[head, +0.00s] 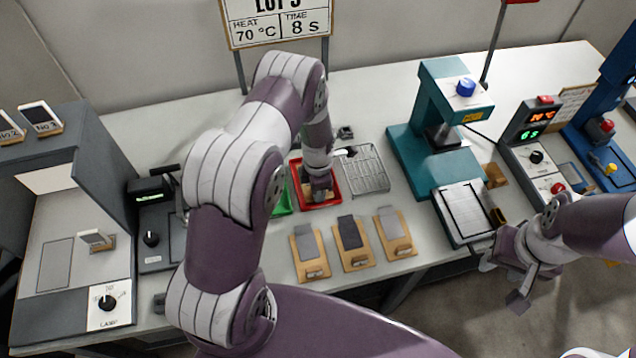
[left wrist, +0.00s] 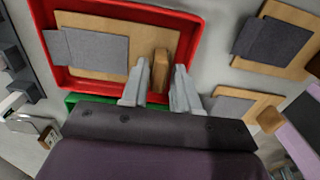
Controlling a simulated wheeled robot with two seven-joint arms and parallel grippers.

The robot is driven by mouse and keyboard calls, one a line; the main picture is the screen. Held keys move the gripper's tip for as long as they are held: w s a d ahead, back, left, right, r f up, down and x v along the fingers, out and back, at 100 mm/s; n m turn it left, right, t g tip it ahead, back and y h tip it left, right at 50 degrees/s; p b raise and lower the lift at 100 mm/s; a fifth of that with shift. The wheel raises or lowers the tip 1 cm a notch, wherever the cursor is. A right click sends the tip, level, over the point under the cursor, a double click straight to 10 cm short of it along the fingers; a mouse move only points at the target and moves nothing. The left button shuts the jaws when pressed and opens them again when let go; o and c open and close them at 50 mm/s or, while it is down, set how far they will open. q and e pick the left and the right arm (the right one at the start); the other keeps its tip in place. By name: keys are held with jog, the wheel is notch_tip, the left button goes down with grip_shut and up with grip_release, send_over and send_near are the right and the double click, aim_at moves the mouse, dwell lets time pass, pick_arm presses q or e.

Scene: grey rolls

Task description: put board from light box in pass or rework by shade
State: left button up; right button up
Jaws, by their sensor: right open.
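A board with a grey swatch (left wrist: 100,55) lies in the red tray (left wrist: 195,35). My left gripper (left wrist: 160,72) is open, its fingers on either side of the board's wooden block (left wrist: 160,62) with gaps. In the head view my left gripper (head: 319,188) is down in the red tray (head: 325,204), and the arm hides much of it. The green tray (head: 282,203) is mostly hidden behind my arm. The light box (head: 40,165) stands at the left with a small pale plate on a wooden block (head: 97,238) inside. My right gripper (head: 512,275) is open and empty by the front edge.
Three boards with grey swatches (head: 308,252) (head: 352,243) (head: 394,232) lie at the table's front. A wire rack (head: 366,170) is right of the red tray. A teal press (head: 425,150) and a controller (head: 535,140) stand further right. A sign (head: 277,22) stands behind.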

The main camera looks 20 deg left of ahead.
pick_arm(q)
notch_tip(320, 180, up, 12)
jog(key=b, duration=0.2)
jog(key=s+d+r+m, duration=0.1)
jog(key=s+r+m, duration=0.2)
jog(key=s+m, duration=0.2)
jog(key=s+d+r+m+t, duration=0.1)
jog(key=s+r+m, duration=0.2)
jog(key=m, duration=0.9)
jog(key=s+d+r+m, duration=0.1)
jog(key=s+r+m, duration=0.2)
jog(key=s+m, duration=0.4)
jog(key=shift+s+d+r+m, duration=0.2)
jog(key=shift+r+m, duration=0.15)
jog(key=shift+m, duration=0.55)
jog(key=shift+a, duration=0.1)
